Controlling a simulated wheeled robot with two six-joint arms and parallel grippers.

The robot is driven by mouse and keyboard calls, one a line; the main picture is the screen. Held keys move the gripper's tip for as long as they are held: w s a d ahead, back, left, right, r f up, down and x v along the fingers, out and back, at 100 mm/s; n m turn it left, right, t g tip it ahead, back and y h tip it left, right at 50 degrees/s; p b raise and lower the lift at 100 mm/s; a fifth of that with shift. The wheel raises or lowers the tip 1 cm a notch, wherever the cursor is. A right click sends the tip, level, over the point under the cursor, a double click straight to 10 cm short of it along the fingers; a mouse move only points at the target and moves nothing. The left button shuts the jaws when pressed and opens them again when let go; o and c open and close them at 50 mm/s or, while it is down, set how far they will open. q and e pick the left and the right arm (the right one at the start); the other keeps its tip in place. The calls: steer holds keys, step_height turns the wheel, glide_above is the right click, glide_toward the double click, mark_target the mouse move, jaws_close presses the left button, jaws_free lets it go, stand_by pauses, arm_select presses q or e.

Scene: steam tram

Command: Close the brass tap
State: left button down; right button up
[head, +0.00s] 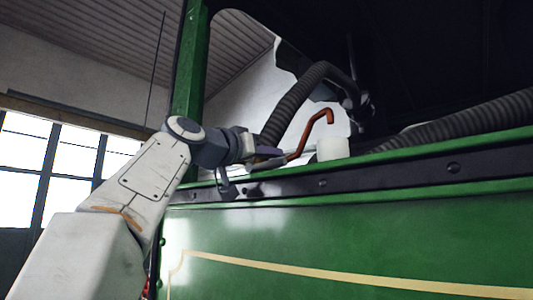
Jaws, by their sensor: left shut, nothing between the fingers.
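A copper-orange bent rod or pipe (318,122) with a hooked top rises behind the green side wall of the tram; I cannot tell whether it is part of the brass tap. No other brass tap can be made out. My left gripper (273,160) is at the wall's top edge, just left of the rod's lower end, and is shut with nothing held. Whether it touches the rod cannot be told. My right gripper is not in view.
A small white cylinder (332,149) stands right of the rod. Ribbed dark hoses (292,101) run behind and to the right. The tram's green side wall (350,236) and green post (190,70) bound the space. The cab's upper right is dark.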

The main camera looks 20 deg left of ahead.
arm_select(q)
steer(key=shift+s+a+f+b, duration=0.2)
steer(key=shift+s+b, duration=0.1)
steer(key=shift+s, duration=0.1)
steer(key=b+v, duration=0.4)
steer(key=v, duration=0.5)
steer(key=shift+s+r, duration=0.15)
steer(key=shift+s, duration=0.1)
steer(key=shift+a, duration=0.1)
